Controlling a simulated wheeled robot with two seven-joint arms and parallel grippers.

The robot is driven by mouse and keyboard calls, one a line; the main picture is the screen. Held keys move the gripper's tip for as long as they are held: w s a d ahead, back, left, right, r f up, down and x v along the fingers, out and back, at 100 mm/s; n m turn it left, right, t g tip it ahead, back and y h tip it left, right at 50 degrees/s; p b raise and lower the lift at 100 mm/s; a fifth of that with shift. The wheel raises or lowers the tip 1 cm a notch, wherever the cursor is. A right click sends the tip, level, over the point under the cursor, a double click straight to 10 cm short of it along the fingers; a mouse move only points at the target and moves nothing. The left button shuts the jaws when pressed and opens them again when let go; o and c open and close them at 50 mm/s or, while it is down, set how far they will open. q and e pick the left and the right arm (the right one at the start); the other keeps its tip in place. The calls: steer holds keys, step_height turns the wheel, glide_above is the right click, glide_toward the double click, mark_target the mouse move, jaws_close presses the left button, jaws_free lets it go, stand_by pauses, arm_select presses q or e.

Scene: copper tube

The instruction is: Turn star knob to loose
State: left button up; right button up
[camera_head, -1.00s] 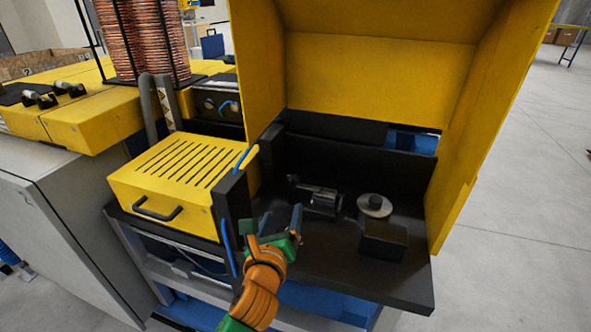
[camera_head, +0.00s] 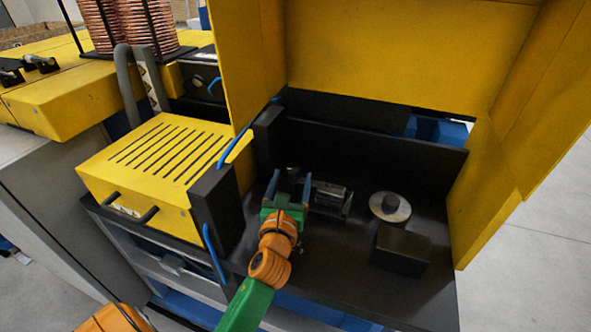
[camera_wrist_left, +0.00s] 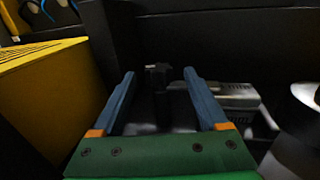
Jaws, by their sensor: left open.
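A small dark knob (camera_head: 293,173), which looks like the star knob, stands at the left end of a grey metal clamp-like fixture (camera_head: 331,196) inside the open yellow enclosure. My left gripper (camera_head: 289,183) is open, its two blue fingers pointing toward the knob. In the left wrist view the dark knob (camera_wrist_left: 158,72) shows between the fingertips of the gripper (camera_wrist_left: 159,74), apparently just beyond them. Its lobes are too dark to make out, and I cannot tell whether a finger touches it. The metal fixture (camera_wrist_left: 232,96) is right of the right finger. My right gripper is not in view.
A round metal disc (camera_head: 390,207) and a black block (camera_head: 402,250) stand right of the fixture on the black bench (camera_head: 345,285). A slotted yellow box (camera_head: 150,165) and a dark upright panel (camera_head: 216,207) are close on the left. Yellow walls (camera_head: 490,190) surround the back and right.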

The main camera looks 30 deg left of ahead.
arm_select(q)
steer(key=x, duration=0.5)
steer(key=shift+w+a, duration=0.2)
steer(key=shift+w, duration=0.15)
jaws_close()
stand_by(1.1)
